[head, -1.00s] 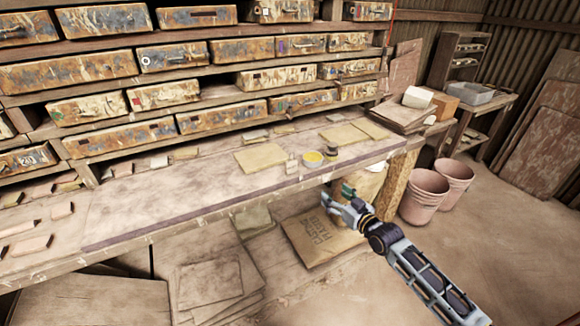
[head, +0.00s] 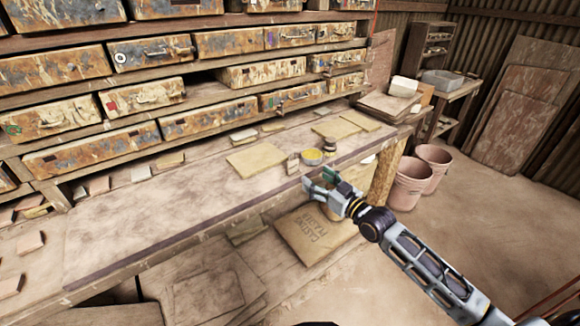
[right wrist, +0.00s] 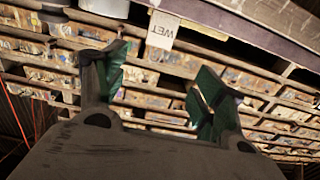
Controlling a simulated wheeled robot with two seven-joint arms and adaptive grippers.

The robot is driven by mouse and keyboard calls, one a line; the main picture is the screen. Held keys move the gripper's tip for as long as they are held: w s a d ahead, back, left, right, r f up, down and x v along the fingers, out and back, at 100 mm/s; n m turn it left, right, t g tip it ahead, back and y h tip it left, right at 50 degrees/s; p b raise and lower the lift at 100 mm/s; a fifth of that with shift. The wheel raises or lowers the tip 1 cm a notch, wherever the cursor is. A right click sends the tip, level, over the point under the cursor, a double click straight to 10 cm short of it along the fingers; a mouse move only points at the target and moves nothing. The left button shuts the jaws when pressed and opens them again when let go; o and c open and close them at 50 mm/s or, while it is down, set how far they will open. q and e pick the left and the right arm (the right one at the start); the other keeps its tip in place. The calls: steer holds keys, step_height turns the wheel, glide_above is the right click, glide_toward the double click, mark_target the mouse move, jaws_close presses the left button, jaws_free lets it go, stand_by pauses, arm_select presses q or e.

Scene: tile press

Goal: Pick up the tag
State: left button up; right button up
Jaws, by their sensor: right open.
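A white tag (right wrist: 162,30) lettered "WET" shows at the top of the right wrist view, by a dark plank edge. It appears beyond my right gripper's fingers. A small pale piece (head: 293,163) at the bench's front edge in the head view may be the same tag; it is too small to tell. My right gripper (head: 318,185) is at the bench's front edge, just below a yellow tin. Its green-padded fingers stand apart and empty in the right wrist view (right wrist: 155,78). My left gripper is not in view.
The yellow tin (head: 312,156) and a small dark-topped jar (head: 329,148) stand near the bench edge (head: 200,222). Flat tan slabs (head: 256,160) lie behind. Worn drawers (head: 207,121) line the wall. A paper sack (head: 312,234) lies below; pink buckets (head: 411,184) stand at right.

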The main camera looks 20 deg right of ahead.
steer(key=shift+d, duration=0.15)
steer(key=shift+w, duration=0.1)
glide_toward(294, 161)
steer(key=shift+a+x, duration=0.2)
steer(key=shift+x, duration=2.25)
steer(key=shift+w+a+r, duration=0.1)
steer(key=shift+w+r, duration=0.05)
steer(key=shift+w, duration=0.15)
steer(key=shift+f+x, duration=0.2)
steer(key=shift+x, duration=2.25)
steer(key=c, duration=1)
